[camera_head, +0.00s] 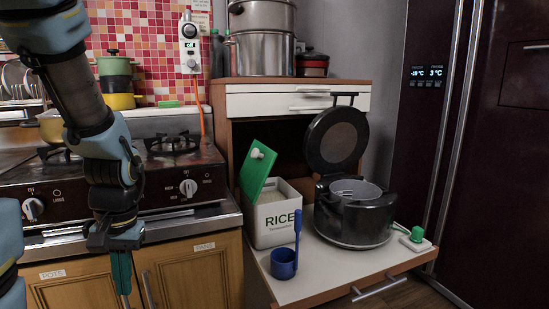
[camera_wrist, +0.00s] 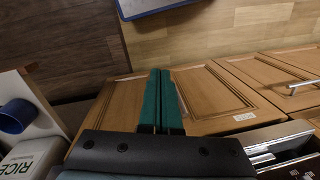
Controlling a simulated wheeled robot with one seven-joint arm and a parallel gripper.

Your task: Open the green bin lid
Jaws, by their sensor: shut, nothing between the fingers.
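The green bin lid (camera_head: 262,178), with a white knob, stands tilted up at the left edge of the white rice bin (camera_head: 273,222). The bin is open at the top and pale contents show inside. The wrist view shows part of the bin (camera_wrist: 32,158) at the lower left, with no lid visible there. My gripper (camera_head: 122,278) points down in front of the wooden cabinet doors, left of the bin and apart from it. Its green fingers (camera_wrist: 161,100) are shut together, with nothing between them.
A blue measuring cup (camera_head: 284,263) stands in front of the bin on the pull-out shelf (camera_head: 325,275). An open black rice cooker (camera_head: 355,215) stands to the right. The stove (camera_head: 180,185) is at the left. A dark fridge (camera_head: 500,150) bounds the right side.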

